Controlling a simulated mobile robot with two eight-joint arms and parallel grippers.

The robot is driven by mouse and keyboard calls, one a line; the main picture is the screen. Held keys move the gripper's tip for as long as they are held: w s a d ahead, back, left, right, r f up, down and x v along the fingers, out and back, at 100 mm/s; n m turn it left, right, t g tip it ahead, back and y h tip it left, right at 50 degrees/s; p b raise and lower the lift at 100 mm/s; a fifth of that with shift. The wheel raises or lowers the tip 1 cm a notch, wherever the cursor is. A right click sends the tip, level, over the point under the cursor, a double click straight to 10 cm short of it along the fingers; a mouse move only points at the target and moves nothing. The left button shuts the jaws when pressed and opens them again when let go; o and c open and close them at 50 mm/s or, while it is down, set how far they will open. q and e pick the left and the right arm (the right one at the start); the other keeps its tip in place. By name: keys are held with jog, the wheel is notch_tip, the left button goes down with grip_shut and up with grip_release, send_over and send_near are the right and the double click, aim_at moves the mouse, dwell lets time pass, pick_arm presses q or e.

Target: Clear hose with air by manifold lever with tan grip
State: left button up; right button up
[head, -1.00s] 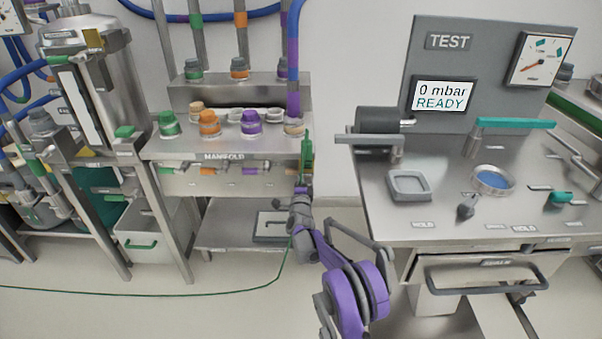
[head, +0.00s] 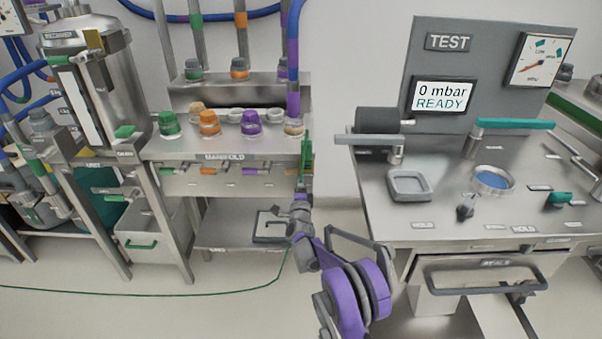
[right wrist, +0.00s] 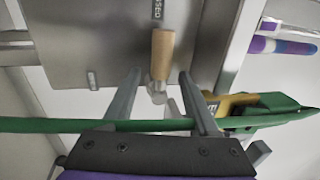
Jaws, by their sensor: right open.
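The manifold (head: 225,157) stands left of centre in the head view, with green, orange and purple grips along its front. In the right wrist view, the lever's tan grip (right wrist: 162,55) points up from a metal pivot. My right gripper (right wrist: 158,76) is open, with one finger on each side of the lever and gaps to both. In the head view my right gripper (head: 302,190) is at the manifold's right front corner and hides part of it. A green hose (right wrist: 60,125) crosses the fingers' base in the wrist view. My left gripper is out of view.
A green and yellow fitting (right wrist: 265,108) is close to the right finger. The test bench (head: 450,210) stands to the right; its display reads 0 mbar READY. A green hose (head: 150,294) lies on the floor. A low shelf (head: 225,215) is under the manifold.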

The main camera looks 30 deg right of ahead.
jog(key=v, duration=0.8)
jog(key=shift+s, duration=0.25)
jog(key=shift+a, duration=0.2)
